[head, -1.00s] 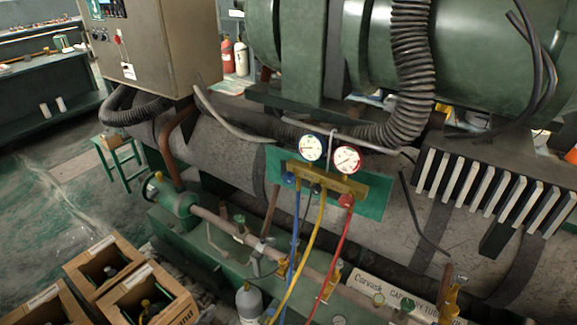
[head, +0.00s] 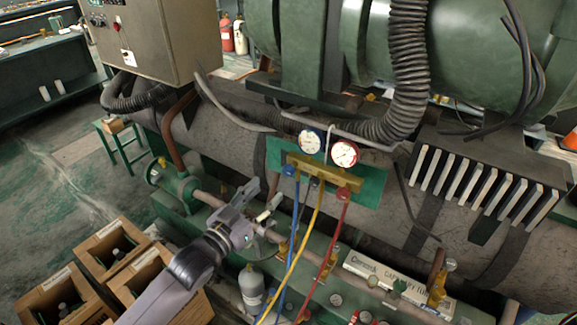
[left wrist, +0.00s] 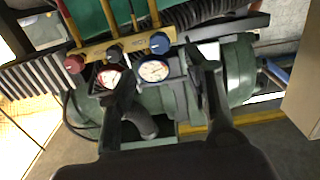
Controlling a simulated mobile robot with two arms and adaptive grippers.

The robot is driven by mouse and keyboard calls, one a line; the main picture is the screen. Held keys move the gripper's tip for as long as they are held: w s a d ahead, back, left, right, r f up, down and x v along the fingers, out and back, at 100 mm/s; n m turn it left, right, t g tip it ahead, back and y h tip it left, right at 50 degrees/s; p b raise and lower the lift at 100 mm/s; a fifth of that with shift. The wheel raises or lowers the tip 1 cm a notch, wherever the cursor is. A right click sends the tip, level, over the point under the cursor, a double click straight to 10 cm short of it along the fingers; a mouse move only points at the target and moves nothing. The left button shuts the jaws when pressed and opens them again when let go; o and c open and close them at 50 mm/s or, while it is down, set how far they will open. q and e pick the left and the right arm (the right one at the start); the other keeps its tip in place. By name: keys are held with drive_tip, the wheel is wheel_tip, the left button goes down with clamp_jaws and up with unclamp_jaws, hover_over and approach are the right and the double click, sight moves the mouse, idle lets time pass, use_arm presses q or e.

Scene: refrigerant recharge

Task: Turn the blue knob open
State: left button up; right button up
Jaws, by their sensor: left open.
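The blue knob (head: 289,170) sits at the left end of a brass gauge manifold (head: 326,175) on a green plate. It also shows in the left wrist view (left wrist: 159,42), at the right end there. A blue-ringed gauge (head: 310,142) and a red-ringed gauge (head: 344,153) stand above the manifold. A red knob (head: 343,194) is at its right end. My left gripper (head: 261,196) is open and empty, lower left of the blue knob and apart from it in the head view. In the left wrist view its spread fingers (left wrist: 160,64) point toward the manifold. My right gripper is not seen.
Blue, yellow and red hoses (head: 309,240) hang from the manifold. A grey bottle (head: 251,288) and wooden crates (head: 77,285) stand below left. A thick corrugated black hose (head: 408,70) curves down above right. The left arm passes over the green base and its pipes.

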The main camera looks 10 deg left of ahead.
sight(287, 171)
use_arm(q)
drive_tip(key=p+x, duration=0.1)
drive_tip(key=x, duration=1)
drive_tip(key=shift+p, duration=0.35)
clamp_jaws()
